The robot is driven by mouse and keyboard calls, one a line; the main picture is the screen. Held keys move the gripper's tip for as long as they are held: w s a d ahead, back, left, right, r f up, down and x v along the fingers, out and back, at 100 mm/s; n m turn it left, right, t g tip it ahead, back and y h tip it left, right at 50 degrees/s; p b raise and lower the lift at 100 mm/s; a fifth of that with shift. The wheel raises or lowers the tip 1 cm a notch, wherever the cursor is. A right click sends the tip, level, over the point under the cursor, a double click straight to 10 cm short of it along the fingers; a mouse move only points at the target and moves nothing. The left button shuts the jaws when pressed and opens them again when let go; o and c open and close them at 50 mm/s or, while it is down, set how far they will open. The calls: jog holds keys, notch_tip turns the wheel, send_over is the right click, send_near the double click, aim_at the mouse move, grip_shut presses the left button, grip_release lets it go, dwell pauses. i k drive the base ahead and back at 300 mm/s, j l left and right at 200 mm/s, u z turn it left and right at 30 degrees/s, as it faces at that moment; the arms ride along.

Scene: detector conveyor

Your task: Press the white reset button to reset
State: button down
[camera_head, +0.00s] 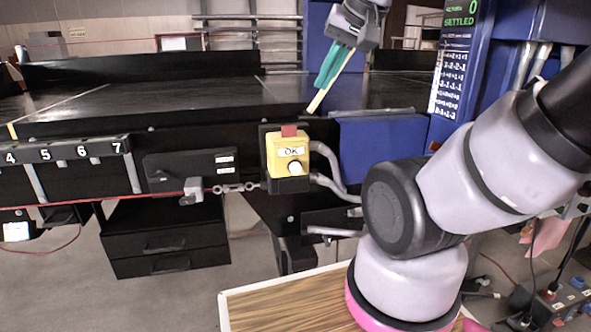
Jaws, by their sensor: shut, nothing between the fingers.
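A white round button (294,168) sits low on the front of a yellow box (273,157) with a black base. The box is fixed to the front of the black conveyor frame, in the middle of the view. A label reading "OK" is above the button and a reddish piece (289,130) is on top of the box. My gripper (314,108) is above and slightly right of the box, pointing down and left. Its teal and pale-tipped fingers are together and empty, clear of the button.
The dark conveyor top (170,97) lies behind the box. A numbered rail (60,153) and a black bracket with a grey knob (193,188) are to the left. Grey hoses (335,188) run right of the box. A blue panel with a display reading "SETTLED" (459,21) stands at right.

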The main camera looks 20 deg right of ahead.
aim_at(294, 167)
jog(key=k+l+u, duration=0.65)
jog(key=k, duration=0.15)
jog(key=k+u, duration=0.35)
jog(key=k, duration=0.1)
